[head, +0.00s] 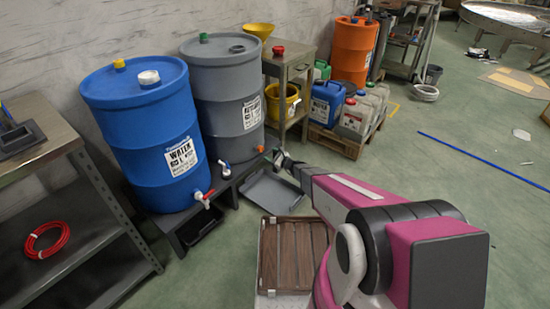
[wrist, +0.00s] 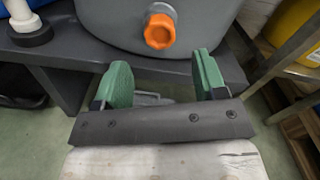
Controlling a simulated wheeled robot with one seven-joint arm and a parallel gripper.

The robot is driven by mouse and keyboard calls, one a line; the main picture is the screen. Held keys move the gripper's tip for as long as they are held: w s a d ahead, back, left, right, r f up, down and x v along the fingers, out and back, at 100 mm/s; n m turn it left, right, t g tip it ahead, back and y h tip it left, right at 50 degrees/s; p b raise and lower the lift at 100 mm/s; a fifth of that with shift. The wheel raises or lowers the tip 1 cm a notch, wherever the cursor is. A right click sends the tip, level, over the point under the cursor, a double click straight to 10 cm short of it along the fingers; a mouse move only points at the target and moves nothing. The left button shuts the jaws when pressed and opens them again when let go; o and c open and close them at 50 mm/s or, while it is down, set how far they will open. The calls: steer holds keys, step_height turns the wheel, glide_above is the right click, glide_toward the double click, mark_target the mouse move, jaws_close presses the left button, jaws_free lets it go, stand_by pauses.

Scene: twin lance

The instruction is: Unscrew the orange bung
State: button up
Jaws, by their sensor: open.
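The orange bung (wrist: 160,31) sits low on the front of the grey drum (wrist: 108,20). It also shows in the head view (head: 261,149) on the grey drum (head: 222,95), just beyond my gripper. My gripper (wrist: 160,78) is open, with its two green fingers apart and nothing between them. In the wrist view the bung lies straight ahead of the gap, beyond the fingertips and not touching them. In the head view my arm reaches from the right and the gripper (head: 272,157) is small and partly hard to make out.
A blue drum (head: 140,130) with a red-handled tap (head: 203,196) stands left on the same dark stand (head: 168,223). A grey tray (head: 273,193) lies on the floor below the gripper.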

mark_target(262, 150)
steer(key=shift+x, duration=3.4)
steer(key=c, duration=1)
steer(key=n, duration=0.5)
steer(key=shift+c, duration=0.2)
steer(key=n, duration=0.4)
steer(key=shift+s, duration=0.1)
steer(key=n, duration=0.4)
steer(key=shift+n, duration=0.4)
steer(key=n, duration=0.4)
